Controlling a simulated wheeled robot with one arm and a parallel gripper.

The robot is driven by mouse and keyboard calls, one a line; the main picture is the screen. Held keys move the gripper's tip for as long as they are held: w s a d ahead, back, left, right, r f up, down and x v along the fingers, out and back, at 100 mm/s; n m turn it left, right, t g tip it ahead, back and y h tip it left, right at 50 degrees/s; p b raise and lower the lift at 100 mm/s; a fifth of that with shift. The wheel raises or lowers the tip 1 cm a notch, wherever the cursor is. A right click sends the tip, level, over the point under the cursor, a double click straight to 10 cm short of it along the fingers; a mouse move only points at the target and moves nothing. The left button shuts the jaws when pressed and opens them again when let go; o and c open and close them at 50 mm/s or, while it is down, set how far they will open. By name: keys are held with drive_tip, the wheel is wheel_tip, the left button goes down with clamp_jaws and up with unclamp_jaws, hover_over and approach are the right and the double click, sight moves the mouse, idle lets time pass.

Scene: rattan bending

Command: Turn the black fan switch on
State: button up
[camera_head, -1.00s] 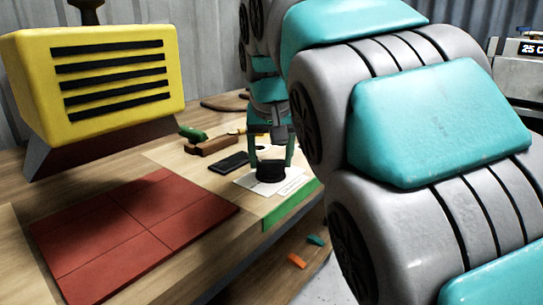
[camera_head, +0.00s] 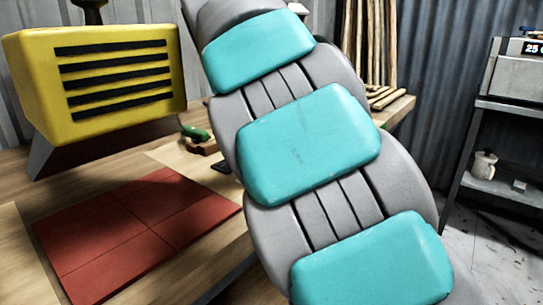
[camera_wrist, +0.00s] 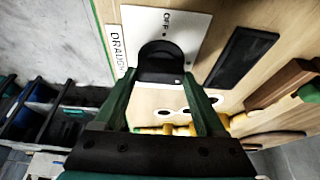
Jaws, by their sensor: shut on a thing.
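The black fan switch (camera_wrist: 160,56) is a round black knob on a white plate (camera_wrist: 196,22). In the wrist view the two green fingers of my gripper (camera_wrist: 163,80) are shut on the knob, one on each side. The knob sits on its plate. Its exact turn is hard to tell. In the head view my arm hides the gripper, the switch and the plate.
A flat black slab (camera_wrist: 241,58) lies beside the plate on the wooden bench. In the head view a yellow slatted box (camera_head: 95,80) stands at the left behind red tiles (camera_head: 135,232). A green-handled tool (camera_head: 193,132) shows by my arm. A metal shelf (camera_head: 500,190) stands at the right.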

idle(0.5)
drive_tip(key=o, duration=1.3)
